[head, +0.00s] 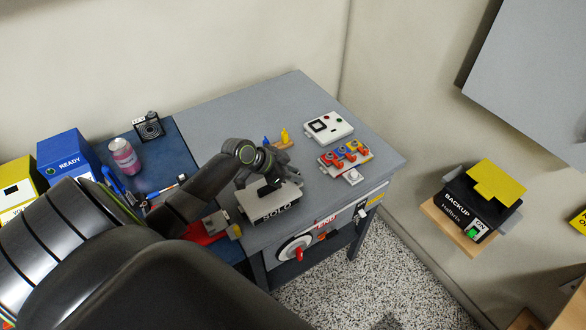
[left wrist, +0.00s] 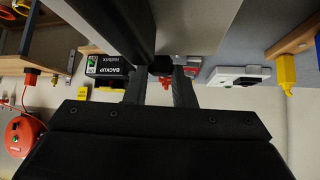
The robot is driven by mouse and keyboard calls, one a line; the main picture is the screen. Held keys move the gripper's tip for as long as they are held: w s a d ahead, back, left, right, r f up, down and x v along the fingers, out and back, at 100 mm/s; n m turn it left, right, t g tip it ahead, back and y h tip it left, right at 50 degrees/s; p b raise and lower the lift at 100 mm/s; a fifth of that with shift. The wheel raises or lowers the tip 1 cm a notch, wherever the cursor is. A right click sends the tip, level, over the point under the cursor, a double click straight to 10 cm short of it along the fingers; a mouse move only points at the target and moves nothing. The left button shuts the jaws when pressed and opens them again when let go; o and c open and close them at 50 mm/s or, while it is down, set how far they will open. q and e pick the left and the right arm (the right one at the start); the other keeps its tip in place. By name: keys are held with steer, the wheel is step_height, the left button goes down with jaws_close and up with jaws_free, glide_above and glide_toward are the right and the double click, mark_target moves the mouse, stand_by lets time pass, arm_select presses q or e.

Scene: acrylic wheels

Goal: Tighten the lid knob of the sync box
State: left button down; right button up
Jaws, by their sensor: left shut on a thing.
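A light grey box (head: 258,211) stands near the front edge of the grey table. Its front label reads like SOLO; I see no sync label. My left gripper (head: 270,187) is over the top of this box, pointing down at its lid. In the left wrist view, my left gripper (left wrist: 161,80) has its two dark fingers on either side of a small black piece (left wrist: 160,65), which looks like the lid knob. The gripper is shut on it. In the head view the gripper and arm hide the knob and part of the lid. My right gripper is not in view.
Behind the box are a white device (head: 329,127), a tray of coloured levers (head: 345,158) and yellow and blue pegs (head: 285,136). A pink can (head: 124,156) and a blue READY box (head: 68,158) stand left. A BACKUP box (head: 470,207) is on a wall shelf.

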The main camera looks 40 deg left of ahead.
arm_select(q)
steer(key=c, duration=1.5)
jaws_free()
steer(key=shift+s+a+r, duration=0.3)
steer(key=shift+s, duration=0.05)
steer(key=b+v, duration=0.1)
steer(key=v, duration=1.5)
steer(key=shift+b, duration=0.3)
steer(key=shift+s+r, duration=0.1)
